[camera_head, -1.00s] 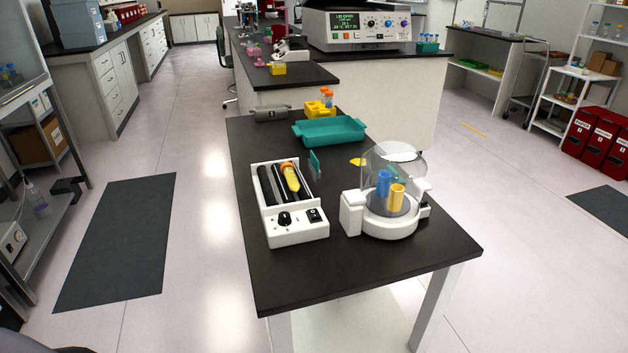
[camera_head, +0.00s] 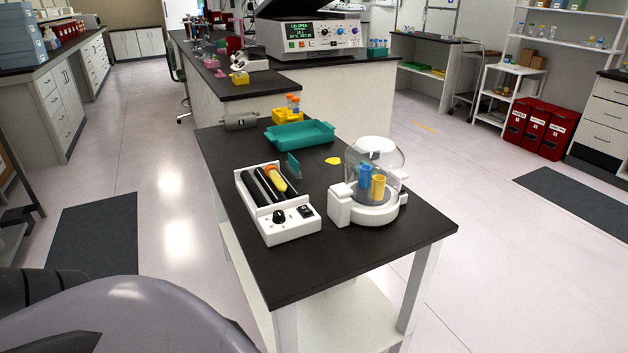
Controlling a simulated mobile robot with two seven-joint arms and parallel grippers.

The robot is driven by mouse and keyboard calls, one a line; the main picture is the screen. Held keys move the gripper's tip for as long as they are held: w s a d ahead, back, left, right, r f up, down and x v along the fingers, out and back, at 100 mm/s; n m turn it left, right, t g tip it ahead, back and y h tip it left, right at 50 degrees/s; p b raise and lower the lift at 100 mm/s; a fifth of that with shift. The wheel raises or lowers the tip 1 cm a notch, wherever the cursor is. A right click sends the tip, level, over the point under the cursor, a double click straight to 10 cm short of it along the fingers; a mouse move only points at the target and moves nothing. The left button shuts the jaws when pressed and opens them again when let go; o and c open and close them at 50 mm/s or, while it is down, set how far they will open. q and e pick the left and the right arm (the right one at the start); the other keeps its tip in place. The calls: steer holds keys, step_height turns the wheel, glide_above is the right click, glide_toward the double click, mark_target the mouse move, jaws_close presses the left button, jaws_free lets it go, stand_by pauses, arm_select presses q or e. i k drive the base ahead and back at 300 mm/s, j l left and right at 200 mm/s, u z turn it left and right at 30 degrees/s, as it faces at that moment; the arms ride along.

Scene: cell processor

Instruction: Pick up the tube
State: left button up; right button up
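A tube with yellow contents and an orange cap (camera_head: 277,179) lies on the black rollers of a white tube roller (camera_head: 289,230) on the black table. More tubes with orange caps (camera_head: 293,103) stand in a yellow rack (camera_head: 287,117) at the back of the table. Neither gripper is in view. A grey and dark part of my own arm fills the lower left corner.
A white device with a clear dome and blue and yellow holders (camera_head: 367,209) stands right of the roller. A teal tray (camera_head: 301,137) lies behind them. The black table's (camera_head: 330,268) front strip is bare. A counter with a large machine (camera_head: 320,35) stands behind.

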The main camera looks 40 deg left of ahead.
mark_target(271, 171)
steer(key=k+j+z, duration=0.1)
steer(key=z, duration=0.35)
steer(key=k+j+z, duration=0.15)
steer(key=z, duration=0.3)
steer(key=k+j+z, duration=0.15)
steer(key=z, duration=0.25)
steer(key=k+z, duration=0.15)
steer(key=z, duration=0.3)
steer(key=k+z, duration=0.2)
steer(key=z, duration=0.25)
steer(key=k+j+z, duration=0.1)
steer(key=k+z, duration=0.5)
steer(key=k+j+u, duration=0.15)
steer(key=k, duration=0.2)
steer(key=k+j+u, duration=0.2)
steer(key=k, duration=0.15)
steer(key=k+j+u, duration=0.5)
